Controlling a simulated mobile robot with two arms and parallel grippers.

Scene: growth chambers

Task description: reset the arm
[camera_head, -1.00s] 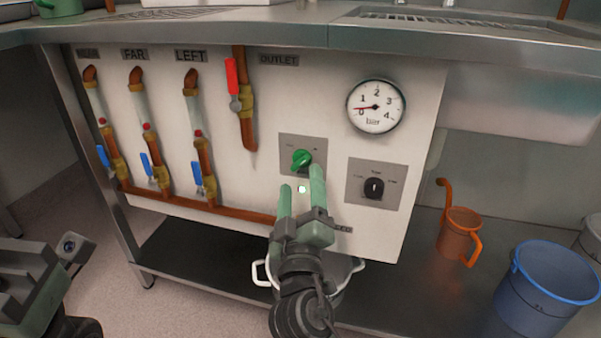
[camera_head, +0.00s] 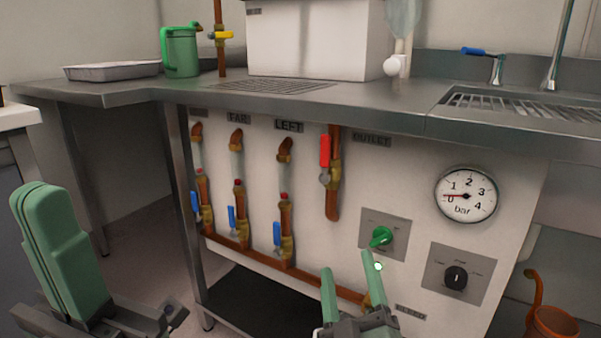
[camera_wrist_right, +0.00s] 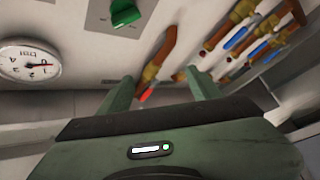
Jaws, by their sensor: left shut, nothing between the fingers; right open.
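My right gripper (camera_head: 352,292) is open and empty in front of the white valve panel (camera_head: 350,240), below and a little left of the green knob (camera_head: 381,237). In the right wrist view its two fingers (camera_wrist_right: 160,92) stand apart with nothing between them, and the green knob (camera_wrist_right: 124,13) shows above them. My left gripper (camera_head: 45,220) is at the lower left, its green fingers together and pointing up, with nothing held. It is clear of the panel and the counter.
The panel carries a gauge (camera_head: 466,195) reading near 0, a black knob (camera_head: 456,278), a red-handled valve (camera_head: 325,152) and several blue-handled valves. The steel counter (camera_head: 380,112) above holds a green jug (camera_head: 180,52) and tray (camera_head: 112,70). An orange jug (camera_head: 553,325) stands lower right.

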